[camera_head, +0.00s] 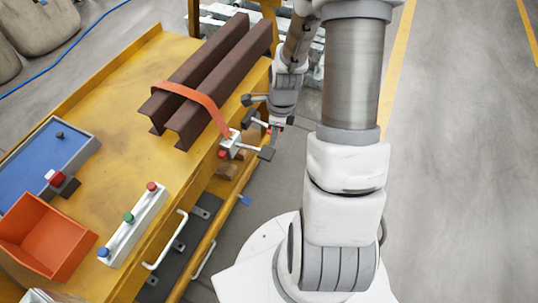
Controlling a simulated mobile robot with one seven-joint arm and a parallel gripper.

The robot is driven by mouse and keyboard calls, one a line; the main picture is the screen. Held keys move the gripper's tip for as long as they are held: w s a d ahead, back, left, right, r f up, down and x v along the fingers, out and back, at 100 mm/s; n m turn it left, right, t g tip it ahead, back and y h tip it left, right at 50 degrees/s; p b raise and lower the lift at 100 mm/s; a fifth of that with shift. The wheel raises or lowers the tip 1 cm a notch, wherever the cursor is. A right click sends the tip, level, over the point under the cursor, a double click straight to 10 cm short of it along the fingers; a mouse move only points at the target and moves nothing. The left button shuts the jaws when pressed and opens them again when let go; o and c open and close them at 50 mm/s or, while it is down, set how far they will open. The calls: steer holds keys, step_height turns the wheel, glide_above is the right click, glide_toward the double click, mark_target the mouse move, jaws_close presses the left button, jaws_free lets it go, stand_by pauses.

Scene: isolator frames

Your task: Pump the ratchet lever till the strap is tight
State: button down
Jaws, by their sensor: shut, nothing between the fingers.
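The ratchet (231,143) is a small whitish block with red parts on the table's right edge. Its lever (251,149) sticks out to the right, past the edge, and ends in a dark grip (266,153). The orange strap (196,97) runs over two brown steel channels (212,75) and down to the ratchet. I cannot tell how tight it is. My gripper (276,129) is shut and empty, pointing down just above and right of the lever. It appears apart from the grip. The fingertips are small and partly unclear here.
The yellow table (130,115) also bears a blue tray (88,150), an orange bin (75,268) and a button box (150,212) on the left and front. White handles (168,245) jut from its right side. Open floor (455,170) lies to the right.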

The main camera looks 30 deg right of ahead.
mark_target(272, 153)
steer(key=shift+w+a+f+b, duration=0.1)
steer(key=shift+f+b, duration=0.85)
steer(key=shift+f, duration=0.4)
steer(key=shift+w+a+f+b, duration=0.1)
steer(key=shift+f+b, duration=0.8)
steer(key=shift+f, duration=0.45)
step_height(272, 153, down, 4)
steer(key=b, duration=0.3)
steer(key=shift+r, duration=0.35)
steer(key=shift+s+d+r+p, duration=0.25)
steer(key=shift+s+d+p, duration=0.2)
steer(key=shift+d, duration=0.15)
steer(key=shift+s+d+r+p, duration=0.25)
steer(key=shift+s+d+p, duration=0.2)
steer(key=shift+d, duration=0.15)
step_height(272, 153, up, 17)
steer(key=s+d+p, duration=0.1)
steer(key=p, duration=0.5)
steer(key=shift+d+r+p, duration=0.15)
steer(key=shift+d+p, duration=0.05)
steer(key=shift+p, duration=0.1)
